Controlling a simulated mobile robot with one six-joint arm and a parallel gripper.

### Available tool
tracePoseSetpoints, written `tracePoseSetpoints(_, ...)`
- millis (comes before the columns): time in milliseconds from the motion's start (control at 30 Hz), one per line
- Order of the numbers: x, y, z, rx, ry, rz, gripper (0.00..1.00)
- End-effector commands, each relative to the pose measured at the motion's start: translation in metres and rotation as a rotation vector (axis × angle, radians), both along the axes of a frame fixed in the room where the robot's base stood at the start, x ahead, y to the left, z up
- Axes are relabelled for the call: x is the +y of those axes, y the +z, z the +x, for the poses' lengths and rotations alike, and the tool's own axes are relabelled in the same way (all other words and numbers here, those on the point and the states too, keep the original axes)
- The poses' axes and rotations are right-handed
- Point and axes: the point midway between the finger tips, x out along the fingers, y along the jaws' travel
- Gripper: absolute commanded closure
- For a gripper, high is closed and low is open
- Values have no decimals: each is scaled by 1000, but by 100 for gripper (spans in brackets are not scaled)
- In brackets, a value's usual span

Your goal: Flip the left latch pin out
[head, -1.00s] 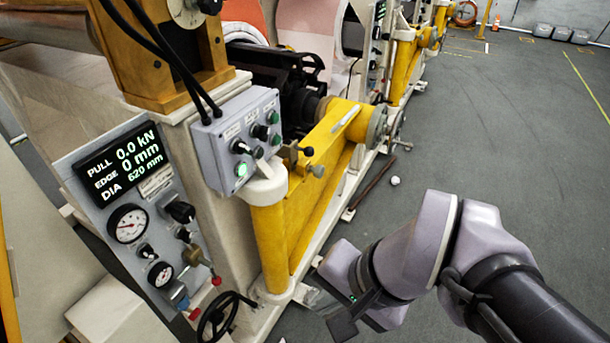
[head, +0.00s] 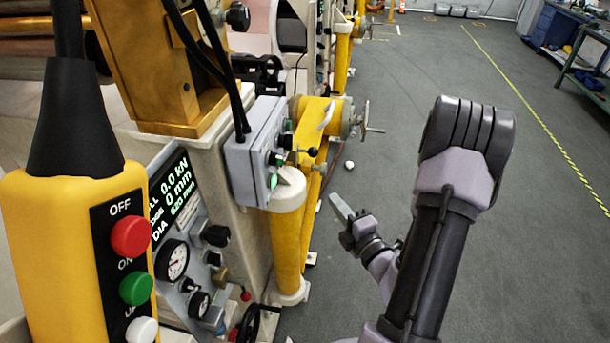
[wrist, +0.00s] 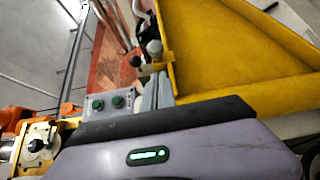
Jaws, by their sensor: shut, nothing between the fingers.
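A small latch fitting with a black ball knob (head: 313,152) sits on the near end of the yellow arm (head: 290,235), just right of the grey button box. I take it for the left latch pin, but its exact position is too small to tell. In the wrist view a black ball (wrist: 135,61) and a grey rounded knob (wrist: 154,48) show beside the yellow arm. My gripper (head: 336,199) is shut and empty, to the right of and apart from the yellow arm. Its grey fingers (wrist: 152,95) also show in the wrist view.
The grey button box (head: 258,150) stands left of the latch. A yellow pendant (head: 75,240) with red, green and white buttons hangs close at the left. A handwheel (head: 360,122) sticks out behind. The floor (head: 430,75) to the right is open.

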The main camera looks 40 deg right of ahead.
Motion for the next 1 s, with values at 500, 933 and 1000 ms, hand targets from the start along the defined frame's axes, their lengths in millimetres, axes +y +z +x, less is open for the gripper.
tracePoseSetpoints(500, -7, 0, 45, -1, 11, -8, 100)
tracePoseSetpoints(933, -19, -1, 99, 0, 7, -6, 100)
tracePoseSetpoints(1000, -19, 0, 100, -1, 7, -5, 100)
